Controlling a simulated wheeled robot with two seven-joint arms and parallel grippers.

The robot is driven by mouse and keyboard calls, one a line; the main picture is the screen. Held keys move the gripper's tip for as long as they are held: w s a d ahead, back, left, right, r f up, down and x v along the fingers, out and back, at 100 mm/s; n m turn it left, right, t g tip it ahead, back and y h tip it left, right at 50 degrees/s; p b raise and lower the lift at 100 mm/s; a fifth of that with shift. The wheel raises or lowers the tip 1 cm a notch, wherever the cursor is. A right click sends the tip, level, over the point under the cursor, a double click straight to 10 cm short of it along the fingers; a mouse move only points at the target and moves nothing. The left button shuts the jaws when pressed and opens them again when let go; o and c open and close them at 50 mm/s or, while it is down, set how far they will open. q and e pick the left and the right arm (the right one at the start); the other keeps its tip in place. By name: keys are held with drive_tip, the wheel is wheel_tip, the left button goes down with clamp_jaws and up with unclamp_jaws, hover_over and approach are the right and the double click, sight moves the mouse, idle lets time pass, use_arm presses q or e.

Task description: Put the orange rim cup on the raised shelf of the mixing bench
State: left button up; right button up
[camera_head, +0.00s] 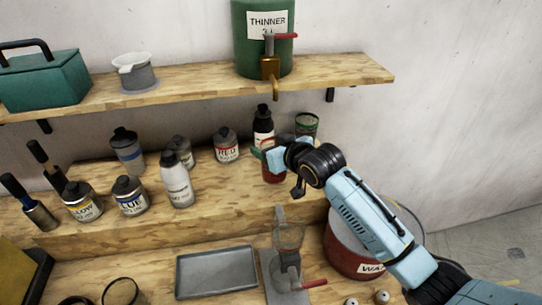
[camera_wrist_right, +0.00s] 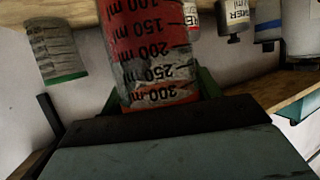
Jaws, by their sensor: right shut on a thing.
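The orange rim cup (camera_wrist_right: 160,60) is clear with black ml marks and red contents; a thin orange edge shows at its near end in the right wrist view. In the head view its lower red part (camera_head: 272,174) shows below my right gripper (camera_head: 268,158), which is shut on it. The cup is over the right part of the raised shelf (camera_head: 225,208); I cannot tell whether its base touches the wood. A green rim cup (camera_head: 307,125) stands behind, also seen in the right wrist view (camera_wrist_right: 55,52). My left gripper is not in view.
Several paint bottles, such as a red-labelled one (camera_head: 226,146) and a tall black-capped one (camera_head: 263,122), stand on the raised shelf. A wall shelf (camera_head: 190,83) hangs above.

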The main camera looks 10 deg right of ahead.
drive_tip(key=shift+f, duration=1.7)
drive_tip(key=shift+f, duration=0.15)
drive_tip(key=o, duration=1.2)
drive_tip(key=shift+c, duration=0.2)
drive_tip(key=shift+s+d, duration=0.1)
drive_tip(key=v, duration=1.2)
